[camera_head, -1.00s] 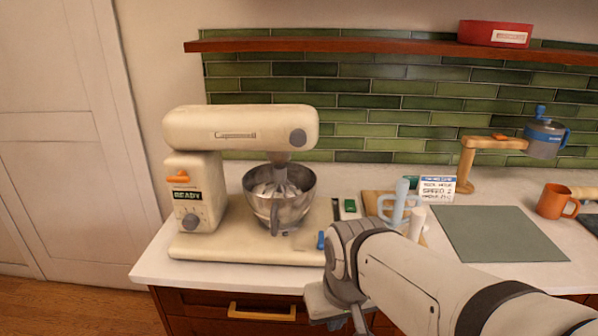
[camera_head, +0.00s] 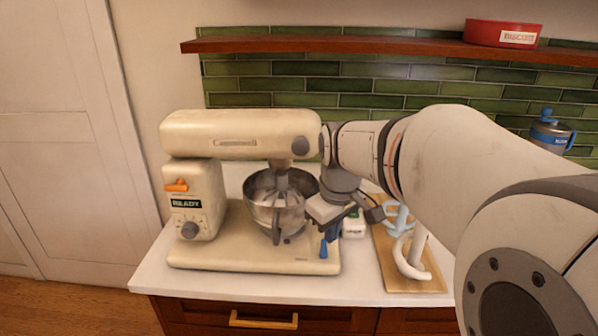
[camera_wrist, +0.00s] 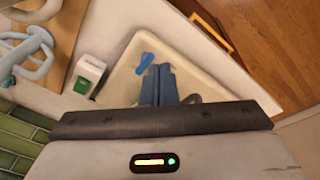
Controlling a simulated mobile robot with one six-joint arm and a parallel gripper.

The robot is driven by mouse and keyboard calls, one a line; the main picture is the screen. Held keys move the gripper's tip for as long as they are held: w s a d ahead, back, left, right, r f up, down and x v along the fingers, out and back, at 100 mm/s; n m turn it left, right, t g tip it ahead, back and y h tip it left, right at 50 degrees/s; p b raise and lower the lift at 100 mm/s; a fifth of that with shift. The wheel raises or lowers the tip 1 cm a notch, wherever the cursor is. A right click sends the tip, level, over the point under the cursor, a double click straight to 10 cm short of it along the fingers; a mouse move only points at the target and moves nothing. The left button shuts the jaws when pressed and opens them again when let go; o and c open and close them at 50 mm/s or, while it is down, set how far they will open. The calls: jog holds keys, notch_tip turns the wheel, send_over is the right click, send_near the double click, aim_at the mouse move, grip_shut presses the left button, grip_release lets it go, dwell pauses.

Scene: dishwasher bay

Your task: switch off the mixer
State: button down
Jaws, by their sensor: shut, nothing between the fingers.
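The cream mixer (camera_head: 238,132) stands on the counter at the left, its head lowered over a steel bowl (camera_head: 275,212). Its left column has an orange lever (camera_head: 177,186), a small lit display (camera_head: 187,203) with blurred text, and a grey knob (camera_head: 189,230). A small blue lever (camera_head: 323,249) sits at the right end of its base; it also shows in the wrist view (camera_wrist: 145,62). My gripper (camera_head: 332,235) points down just above that lever, right of the bowl. Its blue fingers (camera_wrist: 163,70) are shut and empty. I cannot tell whether they touch the lever.
A white-and-green box (camera_wrist: 88,72) stands close beside the base. A wooden board (camera_head: 405,284) with pale mixer attachments (camera_head: 413,255) lies to the right. A shelf (camera_head: 400,47) with a red tin (camera_head: 502,33) runs above. My arm hides much of the right counter.

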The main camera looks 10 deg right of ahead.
jog(key=w+d+r+n+p, duration=0.2)
jog(key=w+d+n, duration=0.2)
jog(key=w+d, duration=0.3)
jog(key=w+d+r+n+p, duration=0.1)
jog(key=w+d+n, duration=0.4)
jog(key=w, duration=0.8)
jog(key=shift+w+d+r+n+g+p, duration=0.35)
jog(key=shift+w+d+r+g, duration=0.1)
jog(key=shift+d, duration=0.8)
jog(key=f, duration=0.4)
jog(key=w+f+p, duration=0.1)
jog(key=f, duration=0.4)
jog(key=f+p, duration=0.1)
jog(key=f, duration=0.4)
jog(key=shift+w+d, duration=0.2)
jog(key=shift+w, duration=0.1)
